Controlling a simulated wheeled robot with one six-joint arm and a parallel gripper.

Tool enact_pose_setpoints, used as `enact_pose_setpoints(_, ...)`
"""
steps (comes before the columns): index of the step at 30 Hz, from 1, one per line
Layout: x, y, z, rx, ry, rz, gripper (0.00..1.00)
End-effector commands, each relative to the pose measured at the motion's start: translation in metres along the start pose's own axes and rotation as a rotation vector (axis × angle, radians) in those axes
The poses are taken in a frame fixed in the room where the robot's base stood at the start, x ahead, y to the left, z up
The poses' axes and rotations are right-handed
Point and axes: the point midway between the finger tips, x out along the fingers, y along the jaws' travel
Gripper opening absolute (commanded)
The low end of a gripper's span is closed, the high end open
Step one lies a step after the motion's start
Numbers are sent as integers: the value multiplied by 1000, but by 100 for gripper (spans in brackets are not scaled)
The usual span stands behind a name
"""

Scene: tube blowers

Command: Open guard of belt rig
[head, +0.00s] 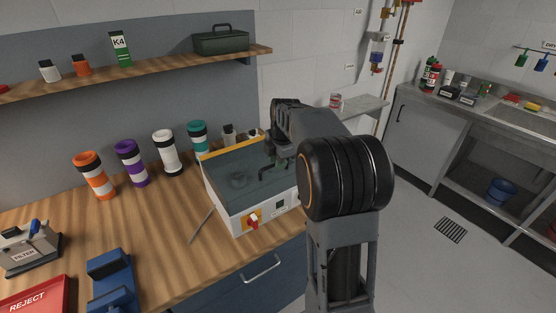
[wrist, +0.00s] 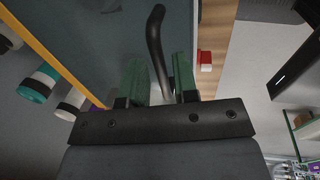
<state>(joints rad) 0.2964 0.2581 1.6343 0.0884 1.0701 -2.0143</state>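The belt rig (head: 266,216) is a white box on the wooden bench in the head view, with a red and yellow switch on its front. Its guard (head: 232,178) is a dark see-through cover lying flat on top, with a yellow strip along the back edge. The guard also fills much of the wrist view (wrist: 105,35). A black curved handle (wrist: 155,38) rises from it. My gripper (wrist: 159,72) has its green fingers apart, with the handle between them and nearer the right finger. Contact cannot be told. In the head view my arm hides the rig's right side.
Orange, purple, white and teal-banded containers (head: 129,163) stand behind and left of the rig. A thin rod (head: 201,226) shows at its left. A blue fixture (head: 112,280), a red reject tray (head: 38,297) and a grey device (head: 28,246) stand at the front left.

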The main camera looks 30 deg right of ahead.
Motion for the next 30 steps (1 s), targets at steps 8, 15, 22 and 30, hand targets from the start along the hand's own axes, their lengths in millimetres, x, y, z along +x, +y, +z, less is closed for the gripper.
enact_pose_setpoints(8, 0, 0, 0, 0, 0, 0, 1)
enact_pose_setpoints(15, 0, 0, 0, 0, 0, 0, 0)
enact_pose_setpoints(22, -3, 0, 0, 0, 0, 0, 0)
enact_pose_setpoints(30, -32, 5, -1, 1, -1, 4, 0)
